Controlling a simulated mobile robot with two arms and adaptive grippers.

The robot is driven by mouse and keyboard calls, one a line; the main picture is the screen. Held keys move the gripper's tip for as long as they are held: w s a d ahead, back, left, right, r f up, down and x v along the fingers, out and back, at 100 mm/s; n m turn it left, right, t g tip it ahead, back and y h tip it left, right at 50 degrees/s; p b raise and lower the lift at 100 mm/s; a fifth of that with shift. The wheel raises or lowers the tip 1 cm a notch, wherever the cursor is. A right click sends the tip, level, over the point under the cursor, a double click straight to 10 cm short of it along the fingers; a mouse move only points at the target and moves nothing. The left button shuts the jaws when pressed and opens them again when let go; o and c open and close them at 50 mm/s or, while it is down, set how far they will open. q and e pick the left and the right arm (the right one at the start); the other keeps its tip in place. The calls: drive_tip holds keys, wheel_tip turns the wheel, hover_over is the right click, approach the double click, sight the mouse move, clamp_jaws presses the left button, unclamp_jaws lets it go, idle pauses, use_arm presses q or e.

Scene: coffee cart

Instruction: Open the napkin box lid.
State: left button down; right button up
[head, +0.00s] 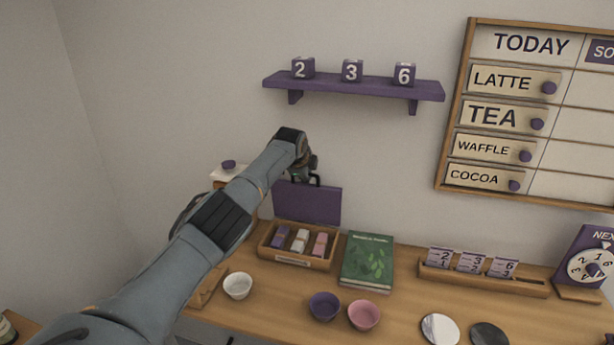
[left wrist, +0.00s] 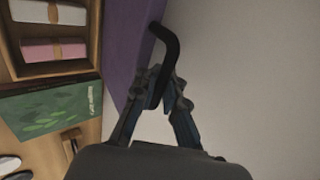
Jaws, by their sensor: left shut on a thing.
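The napkin box (head: 296,258) stands at the back of the counter, with rolled pink and white napkins (head: 300,241) showing inside. Its purple lid (head: 318,204) stands raised, about upright, at the box's back edge. My left gripper (head: 304,178) is at the top of the lid, shut on the lid's black handle. In the left wrist view the fingers (left wrist: 163,92) close around the black handle (left wrist: 168,42), beside the purple lid (left wrist: 128,40). The open box (left wrist: 62,68) shows at the upper left there. My right gripper is not in view.
A green book (head: 367,262) lies right of the box. A white bowl (head: 238,286), a purple bowl (head: 325,306) and a pink bowl (head: 364,315) stand in front. A purple shelf (head: 354,87) with number blocks hangs above the lid. A card holder (head: 484,280) is at the right.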

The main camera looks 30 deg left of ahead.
use_arm(q)
drive_tip(key=shift+w+r, duration=0.1)
drive_tip(key=shift+r, duration=0.2)
drive_tip(key=c, duration=1.5)
unclamp_jaws()
drive_tip(key=shift+o, duration=0.4)
drive_tip(key=shift+s, duration=0.25)
drive_tip(key=shift+f, duration=0.1)
drive_tip(key=v, duration=1.2)
